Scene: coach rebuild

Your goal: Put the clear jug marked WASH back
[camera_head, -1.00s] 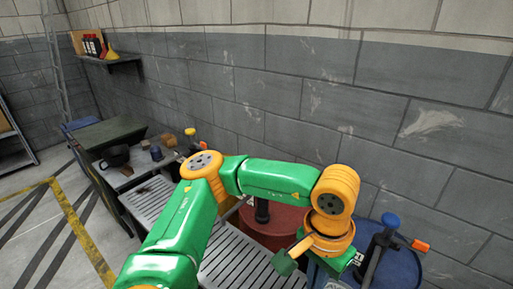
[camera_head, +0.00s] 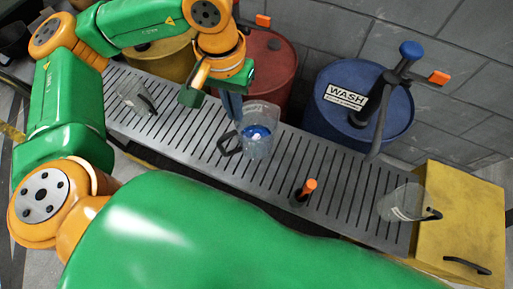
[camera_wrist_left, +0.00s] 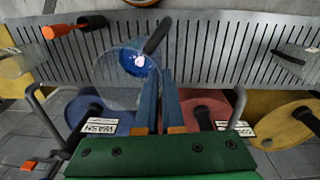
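A clear jug with blue inside and a dark handle (camera_head: 257,140) stands upright on the slatted bench (camera_head: 285,172); I can read no mark on it. It also shows in the left wrist view (camera_wrist_left: 118,72). My left gripper (camera_head: 232,108) points down beside the jug's rim, on the handle side. In the left wrist view its two blue fingers (camera_wrist_left: 160,90) are apart with a narrow gap, and the handle lies beyond their tips. I see no clear hold on the jug. The blue drum (camera_head: 330,82) carries a WASH label (camera_head: 347,96). My right gripper is not in view.
Another clear jug (camera_head: 133,96) stands on the bench at the left, and a third (camera_head: 400,203) at the right by a yellow box (camera_head: 460,225). A red drum (camera_head: 270,75) and a yellow drum (camera_head: 160,62) stand behind.

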